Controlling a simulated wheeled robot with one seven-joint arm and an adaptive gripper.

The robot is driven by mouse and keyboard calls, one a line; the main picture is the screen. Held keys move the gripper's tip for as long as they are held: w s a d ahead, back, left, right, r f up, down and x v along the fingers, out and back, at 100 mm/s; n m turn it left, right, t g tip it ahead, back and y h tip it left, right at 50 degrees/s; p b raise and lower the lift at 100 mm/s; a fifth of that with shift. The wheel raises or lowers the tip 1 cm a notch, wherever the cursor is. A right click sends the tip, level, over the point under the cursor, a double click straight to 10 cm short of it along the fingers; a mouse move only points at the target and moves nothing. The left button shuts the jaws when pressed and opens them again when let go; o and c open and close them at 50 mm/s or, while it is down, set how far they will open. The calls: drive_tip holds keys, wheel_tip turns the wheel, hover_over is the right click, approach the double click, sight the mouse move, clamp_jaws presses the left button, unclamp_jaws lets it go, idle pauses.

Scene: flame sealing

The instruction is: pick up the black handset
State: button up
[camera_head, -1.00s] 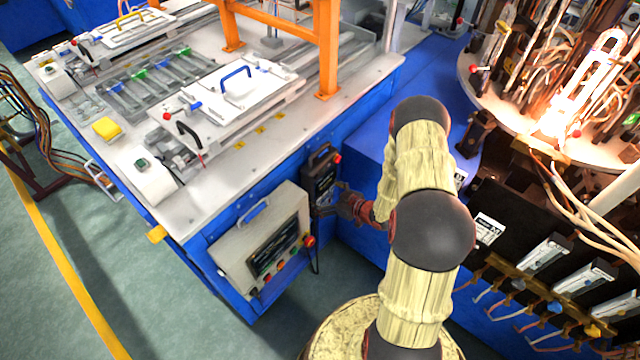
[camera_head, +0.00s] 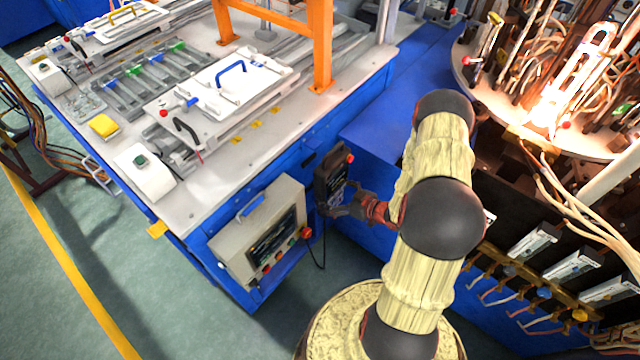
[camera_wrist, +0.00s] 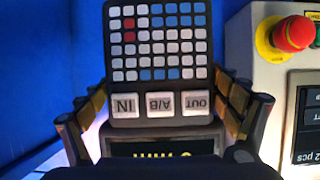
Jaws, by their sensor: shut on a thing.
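The black handset (camera_head: 330,172) is in the head view, beside the blue side of the bench, with a red button at its top right. My gripper (camera_head: 345,207) is at its lower part, shut on it. In the wrist view the handset (camera_wrist: 160,50) fills the middle, with rows of white, blue and red keys, three labelled buttons and a small display. My gripper's fingers (camera_wrist: 160,122) lie along both its sides. The handset's lowest part is hidden in the wrist view.
A beige control box (camera_head: 262,232) with a screen and colored buttons is left of the handset; its red button (camera_wrist: 293,33) is close by in the wrist view. A cable hangs between them. The blue bench (camera_head: 365,150) and wired rotary machine are at right.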

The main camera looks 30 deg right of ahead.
drive_tip(key=s+d+p, duration=0.2)
drive_tip(key=s+d, duration=0.2)
drive_tip(key=s, duration=0.6)
drive_tip(key=shift+s, duration=0.35)
idle(0.3)
